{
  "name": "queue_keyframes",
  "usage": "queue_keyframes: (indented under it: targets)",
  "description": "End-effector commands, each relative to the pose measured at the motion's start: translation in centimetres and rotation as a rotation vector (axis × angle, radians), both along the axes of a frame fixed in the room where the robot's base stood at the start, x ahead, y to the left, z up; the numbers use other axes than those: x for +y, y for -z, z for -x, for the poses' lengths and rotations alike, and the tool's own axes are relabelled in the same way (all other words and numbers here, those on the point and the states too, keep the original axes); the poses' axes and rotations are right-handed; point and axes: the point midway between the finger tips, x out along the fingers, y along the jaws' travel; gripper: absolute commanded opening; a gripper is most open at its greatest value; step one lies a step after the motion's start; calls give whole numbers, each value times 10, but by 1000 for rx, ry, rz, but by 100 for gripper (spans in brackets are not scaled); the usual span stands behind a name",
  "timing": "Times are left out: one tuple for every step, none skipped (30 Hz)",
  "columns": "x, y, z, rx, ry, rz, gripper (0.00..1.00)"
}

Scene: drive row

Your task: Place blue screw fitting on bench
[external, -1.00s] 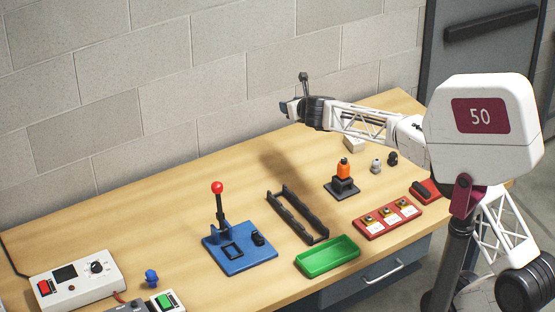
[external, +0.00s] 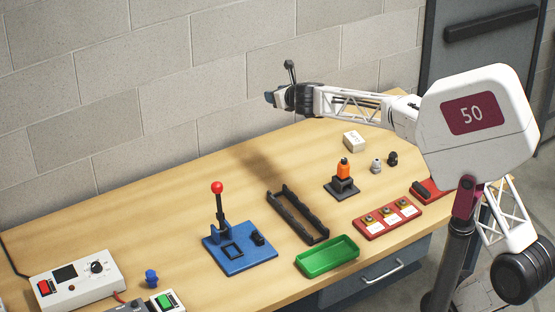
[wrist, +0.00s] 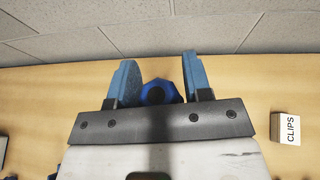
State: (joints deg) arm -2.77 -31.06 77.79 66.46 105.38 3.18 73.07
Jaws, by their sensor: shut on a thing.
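My gripper (external: 271,98) is up in the air over the back of the bench, near the wall. In the wrist view my gripper (wrist: 160,82) has its blue fingers closed around a blue screw fitting (wrist: 160,92), with a dark centre facing the camera. The held fitting cannot be made out clearly in the external view. The wooden bench (external: 150,225) lies well below the gripper, and the fitting is apart from it. Another small blue fitting (external: 151,277) stands on the bench at the front left.
A blue lever fixture (external: 240,256), a black rack (external: 298,217), a green tray (external: 327,256) and a red tray (external: 388,218) stand on the bench. A clips box (external: 354,141) is at the back right. A control box (external: 76,279) is at the left. The back left is clear.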

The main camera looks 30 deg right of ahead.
Motion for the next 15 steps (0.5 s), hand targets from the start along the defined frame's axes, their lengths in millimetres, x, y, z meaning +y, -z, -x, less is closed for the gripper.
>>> queue_keyframes:
  targets:
    - [14, -1, -2, 0, -28, 2, 22]
    - [23, -2, -3, -1, -46, 2, 22]
    - [35, -3, -3, -2, -72, 4, 22]
    - [44, -3, -4, -1, -91, 6, 22]
    - [54, -3, -4, -1, -113, 7, 22]
    - [68, -5, -5, -3, -141, 8, 22]
    - [78, -5, -5, -3, -162, 8, 22]
    - [88, -7, -5, -4, -185, 9, 22]
    - [103, -7, -5, -5, -213, 11, 22]
    - [113, -8, -5, -5, -236, 12, 22]
    - [123, -8, -4, -5, -258, 14, 22]
    - [137, -9, -3, -6, -287, 14, 22]
    - [148, -10, -3, -7, -309, 15, 22]
    - [158, -10, -2, -7, -330, 16, 22]
    - [172, -11, 0, -9, -361, 16, 22]
